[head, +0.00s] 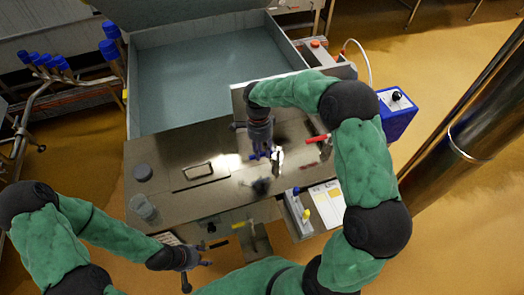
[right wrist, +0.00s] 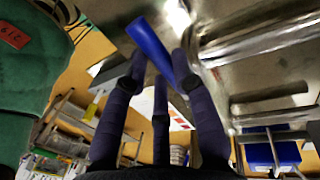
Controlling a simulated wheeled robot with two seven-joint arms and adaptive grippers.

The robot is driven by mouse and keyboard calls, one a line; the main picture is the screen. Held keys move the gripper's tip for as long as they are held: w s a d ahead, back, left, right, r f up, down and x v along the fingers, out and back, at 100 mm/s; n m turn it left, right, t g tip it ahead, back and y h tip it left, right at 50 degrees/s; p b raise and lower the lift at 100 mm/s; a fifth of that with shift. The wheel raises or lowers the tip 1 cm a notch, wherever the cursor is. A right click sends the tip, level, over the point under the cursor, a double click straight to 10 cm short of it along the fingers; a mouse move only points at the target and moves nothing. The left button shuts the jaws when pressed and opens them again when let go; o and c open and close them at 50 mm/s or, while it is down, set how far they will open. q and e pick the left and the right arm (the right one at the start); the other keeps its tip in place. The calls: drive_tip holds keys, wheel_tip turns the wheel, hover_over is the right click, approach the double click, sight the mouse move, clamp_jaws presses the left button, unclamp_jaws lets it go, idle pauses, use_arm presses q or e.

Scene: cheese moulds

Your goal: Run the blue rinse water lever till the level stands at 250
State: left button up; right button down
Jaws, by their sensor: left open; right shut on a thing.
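The blue lever (right wrist: 150,46) shows in the right wrist view as a bright blue bar between my dark fingers. My right gripper (right wrist: 160,75) is shut on it. In the head view my right gripper (head: 266,156) points down over the steel worktop, and its fingers and hand hide most of the lever. My left gripper (head: 190,277) is open and empty, low in the head view, in front of the worktop's near edge. I cannot make out a level reading or the number 250 in either view.
A red lever (head: 317,138) lies just right of my right gripper. A wide grey basin (head: 205,70) stands behind the worktop (head: 190,150). A clear beaker (head: 145,209) and a dark round object (head: 143,172) stand at the worktop's left. A blue box (head: 397,113) stands at the right.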

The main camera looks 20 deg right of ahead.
drive_tip(key=c, duration=1)
unclamp_jaws()
drive_tip(key=shift+w, duration=0.1)
wheel_tip(320, 180, up, 12)
drive_tip(key=w, duration=0.2)
drive_tip(key=shift+w+d+f, duration=0.15)
idle(0.4)
